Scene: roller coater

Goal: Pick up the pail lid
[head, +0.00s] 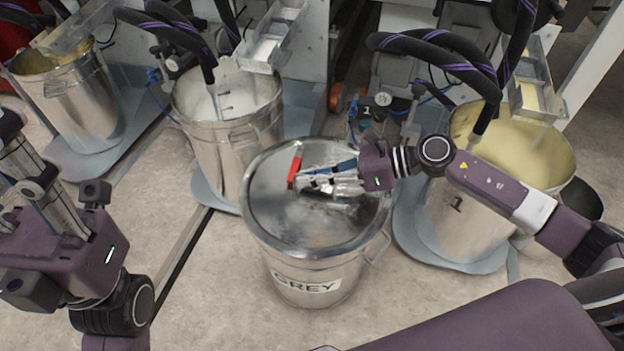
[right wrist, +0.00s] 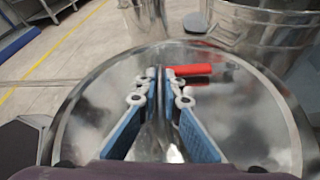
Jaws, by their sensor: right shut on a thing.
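The pail lid (head: 290,215) is a round, shiny metal disc with a red grip (head: 295,166) on top. It lies on the metal pail (head: 318,285) labelled GREY, in the middle of the head view. My right gripper (head: 305,182) reaches in from the right, low over the lid, and is shut on its handle. In the right wrist view the blue-padded fingers (right wrist: 167,76) meet beside the red grip (right wrist: 195,71), and the lid (right wrist: 95,105) fills the lower picture. The fingers hide part of the handle. My left gripper (head: 42,185) is at the left edge, its fingertips unclear.
Open pails stand behind: one with pale paint (head: 230,135), one with yellow paint (head: 455,215) at the right, and one at far left (head: 75,100). Black hoses (head: 440,45) hang into them. The floor (head: 215,300) in front is clear.

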